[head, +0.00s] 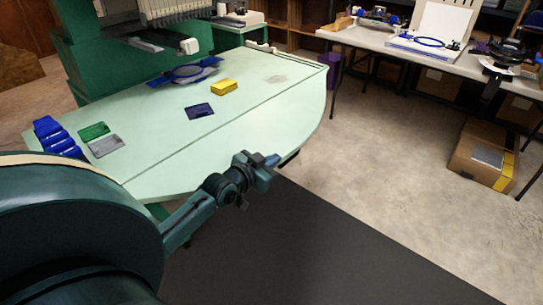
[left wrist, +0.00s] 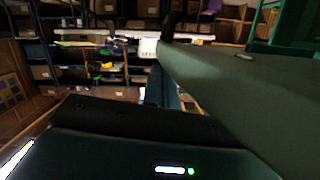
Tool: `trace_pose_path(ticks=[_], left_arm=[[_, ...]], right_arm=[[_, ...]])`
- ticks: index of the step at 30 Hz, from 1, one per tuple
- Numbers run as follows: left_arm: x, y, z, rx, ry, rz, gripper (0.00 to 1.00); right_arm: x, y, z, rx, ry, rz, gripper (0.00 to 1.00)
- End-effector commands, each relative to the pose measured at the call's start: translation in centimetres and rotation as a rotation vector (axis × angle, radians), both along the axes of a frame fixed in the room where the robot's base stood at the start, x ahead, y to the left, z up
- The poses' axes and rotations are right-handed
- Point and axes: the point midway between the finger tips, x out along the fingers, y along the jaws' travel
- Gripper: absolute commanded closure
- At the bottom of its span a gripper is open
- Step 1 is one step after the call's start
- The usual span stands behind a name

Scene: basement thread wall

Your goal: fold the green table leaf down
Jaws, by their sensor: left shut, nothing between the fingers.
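The pale green table leaf (head: 225,143) is the front part of the table, beyond a straight seam, with a rounded outer edge. It lies level with the rest of the pale green tabletop (head: 150,95). My left gripper (head: 273,160) is shut and empty at the leaf's front edge. I cannot tell whether it touches the edge. In the left wrist view the leaf (left wrist: 235,85) slants close by on the right, beside my left gripper (left wrist: 168,88). The underside of the leaf and any support are hidden in the head view. My right gripper is not in view.
On the tabletop are blue spools (head: 55,140), a green card (head: 93,132), a grey card (head: 105,146), a dark blue pouch (head: 199,111), a yellow block (head: 223,87) and a blue hoop (head: 187,72). The leaf looks bare. Floor to the right is clear up to a cardboard box (head: 480,155).

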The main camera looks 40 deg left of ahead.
Motion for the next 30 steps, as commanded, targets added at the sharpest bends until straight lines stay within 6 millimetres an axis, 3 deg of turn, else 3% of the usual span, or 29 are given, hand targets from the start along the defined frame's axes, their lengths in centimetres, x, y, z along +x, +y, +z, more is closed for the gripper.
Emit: trace_pose_path(ticks=[11, 21, 30], left_arm=[[0.0, 0.6, -7.6, 0.31, -0.017, 0.0, 1.0], [0.2, 3.5, -14.1, 0.636, -0.043, 0.001, 1.0], [0.6, 7.6, -18.6, 0.918, -0.066, 0.003, 1.0]], right_arm=[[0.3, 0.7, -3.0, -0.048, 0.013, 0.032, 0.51], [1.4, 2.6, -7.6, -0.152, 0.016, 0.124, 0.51], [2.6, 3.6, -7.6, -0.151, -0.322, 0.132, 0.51]])
